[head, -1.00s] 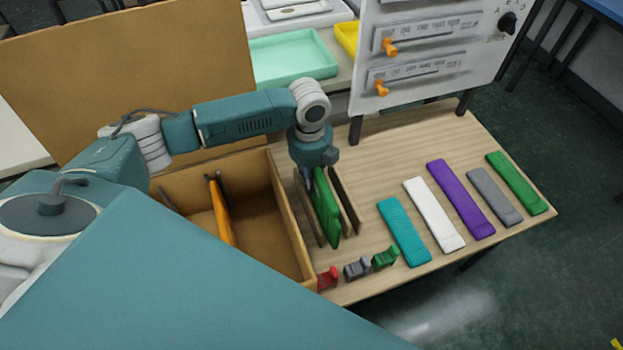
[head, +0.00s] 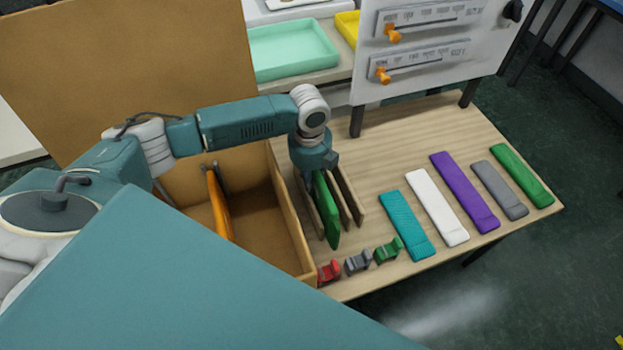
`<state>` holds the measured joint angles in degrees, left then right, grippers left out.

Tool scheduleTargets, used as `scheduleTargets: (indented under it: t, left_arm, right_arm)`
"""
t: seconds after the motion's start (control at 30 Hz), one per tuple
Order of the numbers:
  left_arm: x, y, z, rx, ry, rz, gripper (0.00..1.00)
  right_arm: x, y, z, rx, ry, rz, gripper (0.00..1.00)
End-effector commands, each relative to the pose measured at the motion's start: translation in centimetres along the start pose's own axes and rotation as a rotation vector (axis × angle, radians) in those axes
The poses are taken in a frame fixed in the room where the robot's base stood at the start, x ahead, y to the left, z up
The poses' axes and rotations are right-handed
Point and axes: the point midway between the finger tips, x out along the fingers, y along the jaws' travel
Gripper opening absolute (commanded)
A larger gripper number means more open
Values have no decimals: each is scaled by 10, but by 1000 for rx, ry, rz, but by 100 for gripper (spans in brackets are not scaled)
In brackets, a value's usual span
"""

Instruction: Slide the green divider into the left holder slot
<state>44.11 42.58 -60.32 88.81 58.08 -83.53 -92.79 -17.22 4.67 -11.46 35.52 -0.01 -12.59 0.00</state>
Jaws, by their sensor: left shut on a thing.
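The green divider (head: 327,215) stands upright, held from above at its top end by my left gripper (head: 318,174), which is shut on it. The holder (head: 352,200) is a set of upright brown plates on the table to the right of the wooden box. The divider appears between the left plate and the middle plate, in the left slot. The middle and right plates show to its right. How far down the divider sits is hard to tell. My right gripper is not in view.
The open wooden box (head: 291,227) holds an orange divider (head: 219,207). Small red, grey and green clips (head: 358,262) lie in front of the holder. Teal, white, purple, grey and green strips (head: 464,192) lie on the table at right. A white slider panel (head: 425,50) stands behind.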

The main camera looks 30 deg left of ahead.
Motion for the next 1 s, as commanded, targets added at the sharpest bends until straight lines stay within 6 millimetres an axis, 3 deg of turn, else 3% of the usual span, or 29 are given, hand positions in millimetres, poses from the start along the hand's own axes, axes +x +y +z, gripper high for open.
scheduleTargets:
  t: [0.33, 0.37, 0.47, 0.5, 0.83, 1.0]
  left_arm:
    - [3, 0, 0, 0, 0, 0, 0]
    - [3, 0, 0, 0, 0, 0, 22]
    - [3, 0, 0, 0, 0, 0, 42]
    - [3, 0, 0, 0, 0, 0, 43]
    - [1, 0, 0, 0, 0, 0, 43]
    - [-17, -1, 1, 1, -1, -3, 43]
  right_arm:
    - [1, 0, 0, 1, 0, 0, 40]
    - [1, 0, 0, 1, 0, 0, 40]
    - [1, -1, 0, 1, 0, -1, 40]
    - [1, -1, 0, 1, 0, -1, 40]
    - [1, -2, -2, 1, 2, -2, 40]
    - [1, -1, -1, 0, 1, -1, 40]
